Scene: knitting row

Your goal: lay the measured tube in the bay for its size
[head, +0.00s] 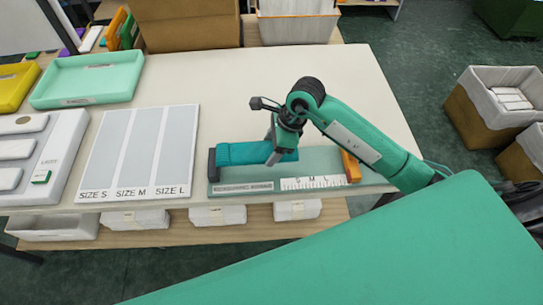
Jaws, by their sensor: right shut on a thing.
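A teal knitted tube (240,153) lies along the green measuring board (243,187), with its left end by the dark stop (212,165). The board has a ruler strip marked S, M, L (312,183) and an orange slider (350,166) at its right, apart from the tube. My right gripper (274,156) points down over the tube's right part and is shut on it. The bays are three grey strips on a white mat: SIZE S (105,145), SIZE M (138,145) and SIZE L (174,145). All three are empty. My left gripper is out of view.
A mint tray (90,80) and a yellow tray (12,85) stand at the back left. Cardboard boxes (190,25) stand behind. The table behind the board is clear.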

